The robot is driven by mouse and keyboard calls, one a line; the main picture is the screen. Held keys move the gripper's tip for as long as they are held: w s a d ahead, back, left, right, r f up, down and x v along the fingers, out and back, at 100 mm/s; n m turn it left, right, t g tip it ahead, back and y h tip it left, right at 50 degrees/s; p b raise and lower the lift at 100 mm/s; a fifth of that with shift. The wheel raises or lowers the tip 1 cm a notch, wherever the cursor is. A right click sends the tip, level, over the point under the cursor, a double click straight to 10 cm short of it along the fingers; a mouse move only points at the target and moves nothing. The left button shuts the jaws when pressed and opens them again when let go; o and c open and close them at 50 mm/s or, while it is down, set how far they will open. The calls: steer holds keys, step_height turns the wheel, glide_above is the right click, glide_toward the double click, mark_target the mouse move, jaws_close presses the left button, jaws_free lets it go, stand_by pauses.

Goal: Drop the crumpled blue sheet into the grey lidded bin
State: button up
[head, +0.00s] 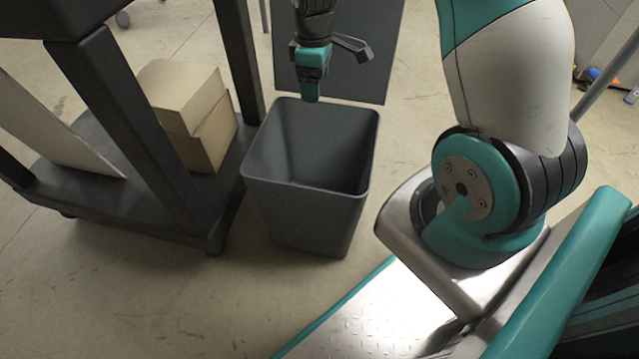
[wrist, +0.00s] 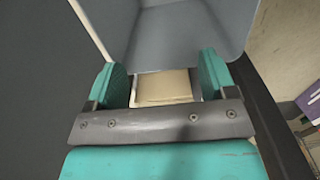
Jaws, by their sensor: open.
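The grey bin (head: 310,215) stands on the floor beside the cart, its top open. A dark grey flat panel (head: 355,60) stands upright behind its rim and looks like its raised lid. My gripper (head: 311,90) points down over the bin's back rim area. In the wrist view my gripper (wrist: 162,78) has its two teal fingers spread apart, with no sheet between them. Grey bin-like walls (wrist: 190,35) fill the top there. A tan patch (wrist: 163,87) shows beyond the fingers; I cannot tell what it is. I see no crumpled blue sheet in either view.
A dark cart (head: 190,215) stands left of the bin, with cardboard boxes (head: 185,110) and a leaning pale board (head: 45,125) on its low shelf. Small blue and orange items (head: 598,76) lie at the far right. A purple item (wrist: 310,100) shows in the wrist view.

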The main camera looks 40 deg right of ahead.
step_height(320, 180, up, 9)
steer(key=p, duration=0.2)
stand_by(0.4)
steer(key=s+a+r+y, duration=0.1)
steer(key=s+a+r, duration=0.3)
steer(key=a, duration=0.3)
steer(key=s+a+r+y, duration=0.1)
steer(key=s+a+r, duration=0.35)
steer(key=a, duration=0.25)
steer(key=s+a+r+y, duration=0.25)
steer(key=s+a, duration=0.55)
steer(key=s, duration=0.5)
step_height(320, 180, up, 32)
steer(key=s+p, duration=0.1)
steer(key=p, duration=3.1)
steer(key=shift+a+m, duration=0.2)
steer(key=shift+m, duration=0.1)
